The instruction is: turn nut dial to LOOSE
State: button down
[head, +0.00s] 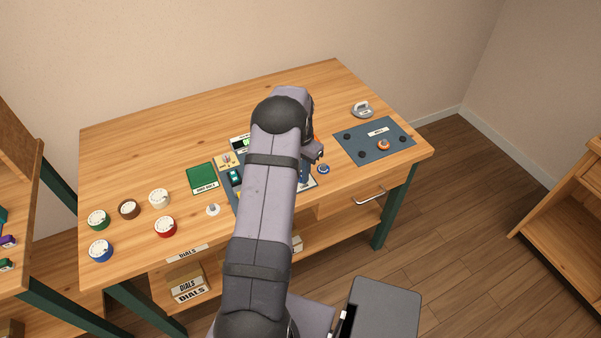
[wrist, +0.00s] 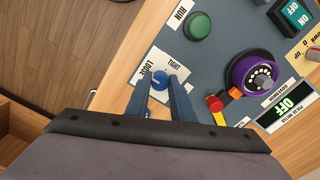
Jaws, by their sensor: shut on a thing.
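The nut dial (wrist: 160,82) is a small blue knob on a white label plate (wrist: 150,50) in the wrist view. The plate reads LOOSE on its left side and TIGHT on its right side. My gripper (wrist: 160,80) has its two blue fingers on either side of the knob and is shut on it. The knob's pointer, if it has one, is too small to make out, so its setting cannot be told. In the head view my own arm hides most of the panel and the knob.
In the wrist view, a red and yellow lever (wrist: 216,108) stands close to the right finger, with a purple dial (wrist: 252,74) beyond it. A green RUN button (wrist: 197,26) is above the plate. Wooden table (head: 115,160) is clear at back left.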

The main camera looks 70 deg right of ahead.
jog(key=c, duration=1.5)
grip_release()
jog(key=shift+c, duration=0.2)
jog(key=shift+r, duration=0.1)
jog(key=shift+r+b, duration=1.1)
jog(key=shift+r, duration=2.5)
